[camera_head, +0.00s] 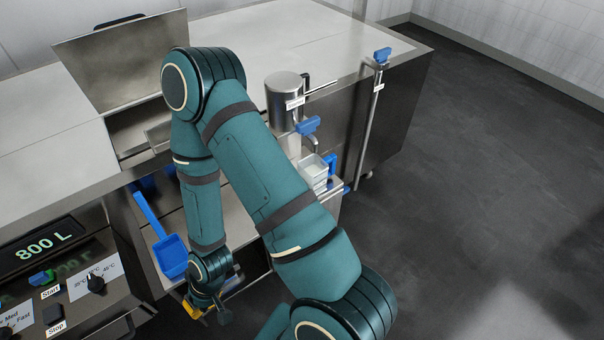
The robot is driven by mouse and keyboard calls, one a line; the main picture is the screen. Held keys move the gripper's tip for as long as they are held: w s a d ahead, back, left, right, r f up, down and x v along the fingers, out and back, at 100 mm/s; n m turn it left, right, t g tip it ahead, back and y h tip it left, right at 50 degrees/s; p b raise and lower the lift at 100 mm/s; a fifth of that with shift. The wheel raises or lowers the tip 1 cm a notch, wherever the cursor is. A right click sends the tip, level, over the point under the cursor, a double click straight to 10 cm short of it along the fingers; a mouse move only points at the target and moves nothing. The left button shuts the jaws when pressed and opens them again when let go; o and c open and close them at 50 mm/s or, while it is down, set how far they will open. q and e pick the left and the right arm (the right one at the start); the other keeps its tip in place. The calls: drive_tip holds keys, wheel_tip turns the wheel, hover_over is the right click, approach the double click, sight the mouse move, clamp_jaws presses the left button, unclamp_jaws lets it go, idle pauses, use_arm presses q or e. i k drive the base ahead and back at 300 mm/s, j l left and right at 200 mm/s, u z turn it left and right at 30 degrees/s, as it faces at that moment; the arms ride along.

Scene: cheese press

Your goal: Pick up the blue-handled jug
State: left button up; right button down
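The jug (313,173) is a small pale, squarish vessel with a blue handle (331,162). It stands upright on a small metal ledge right of centre, below a tap, partly hidden by my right arm. My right arm comes in from the bottom, bends at the upper left and reaches down. Its gripper (217,312) is low in the picture, well to the left of the jug and apart from it. Its fingers are small and dark, and I cannot tell whether they are open. My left gripper is not in view.
A blue scoop (172,257) is left of my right gripper, and a yellow item (191,309) shows beside it. A steel cylinder (284,97) and a blue-handled valve (308,126) stand above the jug. A control panel (50,270) is lower left. Open floor (490,190) lies right.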

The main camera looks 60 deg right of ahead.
sight(315, 170)
drive_tip(key=l+u, duration=0.25)
drive_tip(key=k+l+u, duration=0.25)
drive_tip(key=l, duration=0.2)
drive_tip(key=k+l, duration=0.1)
drive_tip(key=l, duration=0.3)
drive_tip(key=k+l, duration=0.15)
drive_tip(key=l, duration=0.25)
drive_tip(key=k+l, duration=0.1)
drive_tip(key=l, duration=0.3)
drive_tip(key=k+l, duration=0.15)
drive_tip(key=l, duration=0.25)
drive_tip(key=k+l, duration=0.1)
drive_tip(key=l, duration=0.3)
drive_tip(key=k+l, duration=0.15)
drive_tip(key=l, duration=0.25)
drive_tip(key=k+l, duration=0.1)
drive_tip(key=l, duration=0.3)
drive_tip(key=k+l, duration=0.15)
drive_tip(key=l, duration=0.2)
